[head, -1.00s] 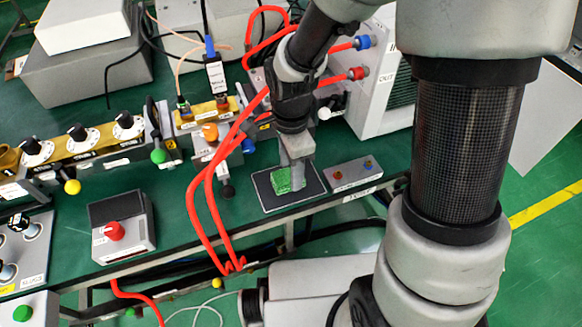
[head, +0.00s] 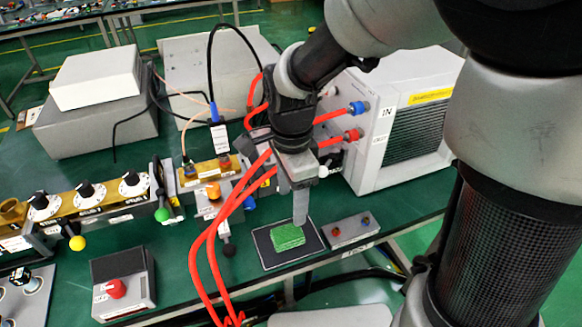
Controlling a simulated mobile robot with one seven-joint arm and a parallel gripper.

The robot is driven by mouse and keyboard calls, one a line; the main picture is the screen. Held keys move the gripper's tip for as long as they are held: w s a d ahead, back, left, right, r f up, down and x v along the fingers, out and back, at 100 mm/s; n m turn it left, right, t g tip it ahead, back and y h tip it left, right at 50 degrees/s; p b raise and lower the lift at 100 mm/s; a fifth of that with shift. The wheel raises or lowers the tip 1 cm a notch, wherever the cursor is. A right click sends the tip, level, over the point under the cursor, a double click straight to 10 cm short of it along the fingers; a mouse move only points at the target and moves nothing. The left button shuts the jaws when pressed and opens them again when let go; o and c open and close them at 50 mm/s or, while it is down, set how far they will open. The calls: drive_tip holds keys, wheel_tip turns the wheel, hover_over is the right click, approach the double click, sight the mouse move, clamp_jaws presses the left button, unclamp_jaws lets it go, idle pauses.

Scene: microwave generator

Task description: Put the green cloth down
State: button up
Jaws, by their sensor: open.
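The green cloth (head: 287,238) is a small folded block. It lies on a dark flat mat (head: 264,253) near the front edge of the green table. My gripper (head: 300,208) points down just above and behind the cloth's right side. One finger shows clearly; the other is mostly hidden. My gripper is open, and the cloth rests on the mat apart from it.
A small grey box with two buttons (head: 350,230) is right of the mat. Red hoses (head: 209,235) loop close on the left. A large grey unit (head: 395,125) stands behind right. A box with a red button (head: 122,285) is at front left.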

drive_tip(key=s+d+r+n+t, duration=0.2)
drive_tip(key=s+d+r+n, duration=0.2)
drive_tip(key=r+n, duration=0.3)
drive_tip(key=s+d+r+n+t, duration=0.3)
drive_tip(key=s+d+r+n, duration=0.2)
drive_tip(key=d+r+n, duration=0.1)
drive_tip(key=shift+s+r+n+t+p, duration=0.4)
drive_tip(key=shift+r+n, duration=0.5)
drive_tip(key=shift+r, duration=0.45)
drive_tip(key=shift+w, duration=0.1)
